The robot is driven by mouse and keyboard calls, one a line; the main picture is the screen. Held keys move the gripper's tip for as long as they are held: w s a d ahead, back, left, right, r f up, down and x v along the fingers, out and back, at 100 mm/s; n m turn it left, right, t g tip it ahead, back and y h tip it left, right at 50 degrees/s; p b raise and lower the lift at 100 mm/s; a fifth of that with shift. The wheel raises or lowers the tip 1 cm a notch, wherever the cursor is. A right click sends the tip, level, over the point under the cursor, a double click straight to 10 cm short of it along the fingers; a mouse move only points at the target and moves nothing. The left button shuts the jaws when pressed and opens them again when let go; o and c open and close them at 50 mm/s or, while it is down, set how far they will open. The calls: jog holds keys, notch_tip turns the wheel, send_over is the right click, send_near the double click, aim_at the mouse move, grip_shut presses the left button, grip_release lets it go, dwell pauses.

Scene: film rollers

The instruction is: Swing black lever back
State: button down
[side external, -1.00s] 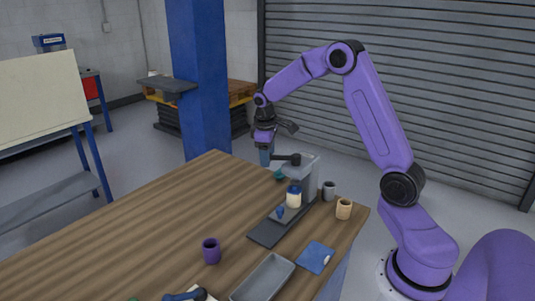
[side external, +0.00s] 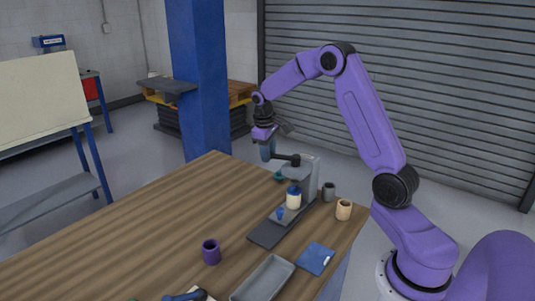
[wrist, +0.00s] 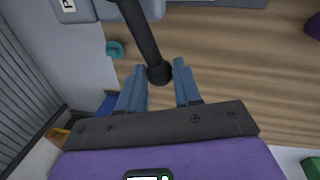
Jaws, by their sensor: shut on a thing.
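The black lever (side external: 287,159) sticks out to the left from the top of a grey machine (side external: 307,178) at the far right end of the table. In the wrist view the lever's dark arm (wrist: 143,38) runs down from the machine to a round knob (wrist: 159,74). My gripper (side external: 268,154) is at the lever's free end. The side view is too small to show the contact.
A white jar with a blue cap (side external: 293,198) and a small blue piece (side external: 279,213) stand below the machine's head. A teal item (wrist: 115,48) lies near the lever. A grey cup (side external: 329,190) and tan cup (side external: 344,208) are at right.

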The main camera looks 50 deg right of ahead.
jog(key=shift+w+d+m+g, duration=0.15)
jog(key=shift+d+m+g, duration=0.05)
jog(key=shift+d+m, duration=0.75)
jog(key=shift+w+d+m+g, duration=0.2)
jog(key=shift+d+m, duration=0.45)
jog(key=shift+m, duration=0.5)
jog(key=c, duration=0.8)
grip_release()
jog(key=a+r, duration=0.1)
jog(key=r, duration=0.4)
jog(key=a+r, duration=0.1)
jog(key=r, duration=0.5)
jog(key=a+r, duration=0.1)
jog(key=r, duration=0.5)
jog(key=shift+w+a, duration=0.1)
jog(key=shift+w, duration=0.2)
